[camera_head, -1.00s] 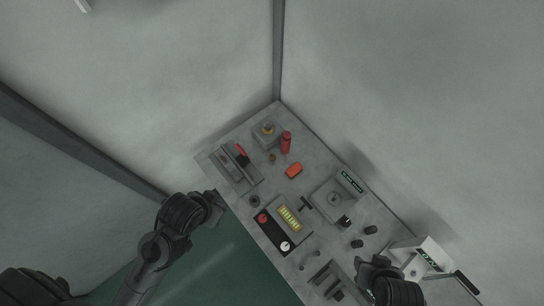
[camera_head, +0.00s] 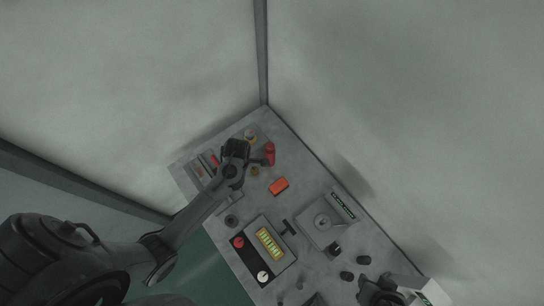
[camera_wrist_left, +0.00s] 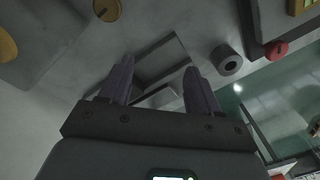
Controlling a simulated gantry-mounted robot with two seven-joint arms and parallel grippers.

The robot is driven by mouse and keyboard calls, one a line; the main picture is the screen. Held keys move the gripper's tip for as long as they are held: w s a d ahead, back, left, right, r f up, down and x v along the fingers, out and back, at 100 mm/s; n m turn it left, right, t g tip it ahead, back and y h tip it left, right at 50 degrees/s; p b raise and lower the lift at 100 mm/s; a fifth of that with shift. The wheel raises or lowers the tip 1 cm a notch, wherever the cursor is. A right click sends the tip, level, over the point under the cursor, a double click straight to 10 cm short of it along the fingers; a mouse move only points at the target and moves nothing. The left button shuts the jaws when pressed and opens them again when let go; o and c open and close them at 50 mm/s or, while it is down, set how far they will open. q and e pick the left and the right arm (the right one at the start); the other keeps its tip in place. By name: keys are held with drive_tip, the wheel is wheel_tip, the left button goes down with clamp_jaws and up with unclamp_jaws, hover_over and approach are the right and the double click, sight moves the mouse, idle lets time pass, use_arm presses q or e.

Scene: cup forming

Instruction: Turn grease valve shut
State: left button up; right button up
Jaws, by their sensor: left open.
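I cannot tell for sure which part is the grease valve. A small brass round knob (camera_head: 255,171) sits on the bench near my left gripper (camera_head: 236,150). In the left wrist view a slotted brass knob (camera_wrist_left: 107,10) shows at the top, beyond the left fingertip. A yellow knob on a grey block (camera_head: 250,138) is partly hidden behind the gripper; a yellow disc (camera_wrist_left: 6,45) shows at the left edge of the wrist view. My left gripper is open and empty, its fingers over a grey frame (camera_wrist_left: 150,62). My right gripper (camera_head: 380,292) is at the bottom edge, its jaws unclear.
Walls rise behind.

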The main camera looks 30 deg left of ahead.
use_arm(q)
drive_tip(key=t+b, duration=0.1)
drive_tip(key=b, duration=0.1)
hover_over(255, 170)
drive_tip(key=shift+s+a+r, duration=0.1)
drive_tip(key=shift+s+r, duration=0.25)
drive_tip(key=shift+w, duration=0.2)
drive_tip(key=shift+f, duration=0.25)
wheel_tip(255, 170, down, 10)
drive_tip(key=shift+r+b, duration=0.2)
drive_tip(key=shift+b, duration=0.65)
use_arm(e)
drive_tip(key=f, duration=0.5)
drive_tip(key=shift+s+f, duration=0.1)
drive_tip(key=shift+s, duration=0.25)
